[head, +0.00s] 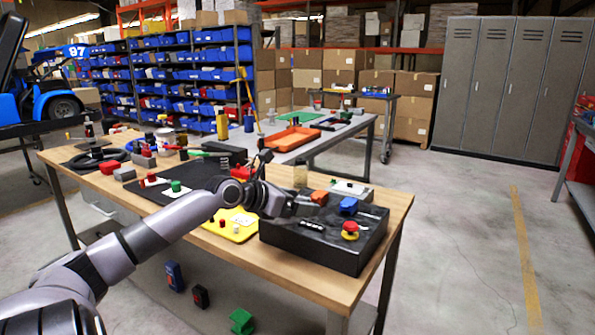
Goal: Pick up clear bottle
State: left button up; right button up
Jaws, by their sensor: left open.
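A small clear bottle (300,175), pale and slightly yellowish, stands upright on the wooden workbench near its back edge, behind the black control box. My left gripper (306,201) is open. It reaches in from the left over the bench, above the black box, and shows just below and in front of the bottle in the picture. The gap between them in depth is hard to judge. The fingers look small and dark against the box. My right gripper is not in view.
The black box (325,245) carries a red-and-yellow button (350,230), with blue and orange pieces close by. A yellow tray (238,234) lies left of it. Tools crowd the bench's left end (62,152). A second table (345,133) with an orange tray (291,138) stands behind. Floor at right is clear.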

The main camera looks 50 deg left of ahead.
aim_at(300, 169)
jog(key=i+j, duration=0.15)
jog(key=j, duration=0.25)
jog(key=i+j, duration=0.1)
jog(key=j, duration=0.3)
jog(key=i+j, duration=0.15)
jog(key=j, duration=0.2)
jog(key=i+j, duration=0.1)
jog(key=j, duration=0.3)
